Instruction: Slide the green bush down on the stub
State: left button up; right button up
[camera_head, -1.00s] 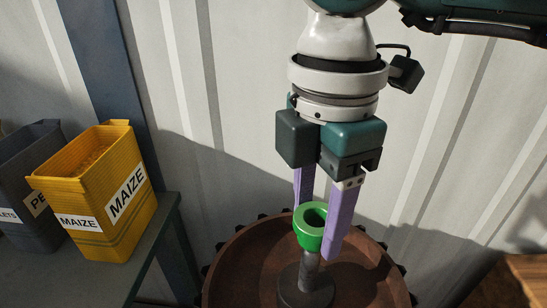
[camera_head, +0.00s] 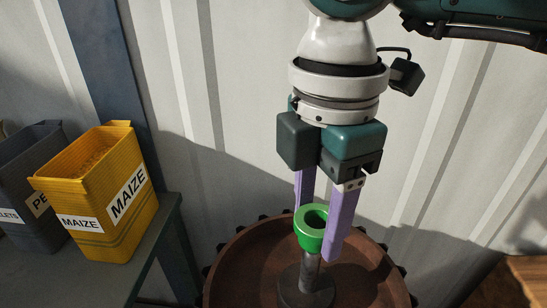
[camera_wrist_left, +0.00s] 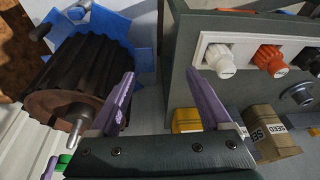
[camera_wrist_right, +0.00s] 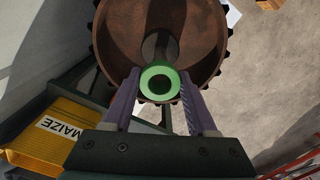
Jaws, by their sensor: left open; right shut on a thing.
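The green bush (camera_head: 308,243) is a short ring with a dark hole. My right gripper (camera_head: 317,235) is shut on it, one purple finger on each side. The bush is at the top end of the grey stub (camera_head: 311,272), which stands up from the brown wheel (camera_head: 250,270). I cannot tell whether the bush is around the stub's tip or just above it. In the right wrist view the bush (camera_wrist_right: 158,71) sits between the fingertips, over the wheel's middle. My left gripper (camera_wrist_left: 160,73) is open and empty, away from the bush.
A yellow maize box (camera_head: 100,195) and a grey pellets box (camera_head: 38,225) stand on a bench (camera_head: 150,235) to the left. A corrugated wall is behind the wheel. In the left wrist view, a grey panel with white (camera_wrist_left: 217,60) and orange (camera_wrist_left: 270,60) knobs is to the right.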

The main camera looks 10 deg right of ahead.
aim_at(310, 269)
jog(key=shift+f, duration=0.1)
dwell(0.3)
jog(key=shift+f+b, duration=1.15)
jog(key=shift+f, duration=0.3)
jog(key=shift+f+b, duration=0.55)
jog(key=shift+f, duration=0.2)
jog(key=shift+f+b, duration=0.8)
jog(key=shift+f, duration=0.25)
jog(key=shift+f+b, duration=1.15)
jog(key=shift+f, duration=0.4)
jog(key=o, duration=1.4)
jog(key=shift+r, duration=0.15)
notch_tip(310, 269, up, 10)
jog(key=shift+f+p, duration=0.1)
jog(key=shift+p, duration=0.95)
